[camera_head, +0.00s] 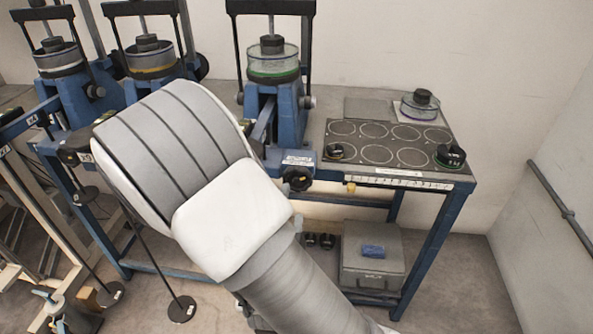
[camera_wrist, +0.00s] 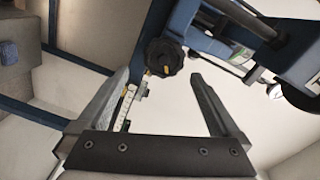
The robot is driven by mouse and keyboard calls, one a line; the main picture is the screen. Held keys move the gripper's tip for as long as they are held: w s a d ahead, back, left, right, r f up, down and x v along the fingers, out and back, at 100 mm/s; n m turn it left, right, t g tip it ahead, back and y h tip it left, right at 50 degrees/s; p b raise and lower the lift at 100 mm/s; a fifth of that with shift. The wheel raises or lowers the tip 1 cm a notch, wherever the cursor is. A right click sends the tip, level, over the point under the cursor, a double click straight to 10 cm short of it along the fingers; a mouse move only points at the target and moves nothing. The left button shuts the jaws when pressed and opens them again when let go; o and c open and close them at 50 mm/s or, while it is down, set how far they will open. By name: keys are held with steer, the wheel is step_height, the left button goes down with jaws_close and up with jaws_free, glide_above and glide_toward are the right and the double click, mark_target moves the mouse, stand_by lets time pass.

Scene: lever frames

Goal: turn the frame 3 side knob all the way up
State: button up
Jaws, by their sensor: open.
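Three blue lever frames stand in a row in the head view; the rightmost frame (camera_head: 287,122) bears a clear cell with a green ring. A black lobed knob (camera_head: 296,179) sits at the bench's front edge below this frame, under a white label. I cannot read which frame is number 3. In the wrist view a black lobed knob (camera_wrist: 164,57) with an orange mark lies just beyond my gripper (camera_wrist: 160,77), between the lines of its fingers. My gripper is open and empty; my arm hides it in the head view.
The bench's right side holds a dark tray (camera_head: 375,143) with ringed places, a loose cell (camera_head: 420,106) and black knobbed pieces. A grey box (camera_head: 371,258) stands below. Hanging rods with black discs (camera_head: 182,309) are at the lower left. A pipe runs along the right wall.

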mark_target(297, 182)
steer(key=w+b, duration=0.1)
steer(key=w, duration=0.2)
steer(key=w+d+b, duration=0.1)
steer(key=w, duration=0.2)
steer(key=w+b, duration=0.1)
steer(key=w, duration=0.2)
steer(key=shift+d+r, duration=0.3)
steer(key=shift+d, duration=0.05)
steer(key=shift+w+f, duration=0.1)
steer(key=shift+w, duration=0.05)
steer(key=shift+c, duration=0.6)
jaws_close()
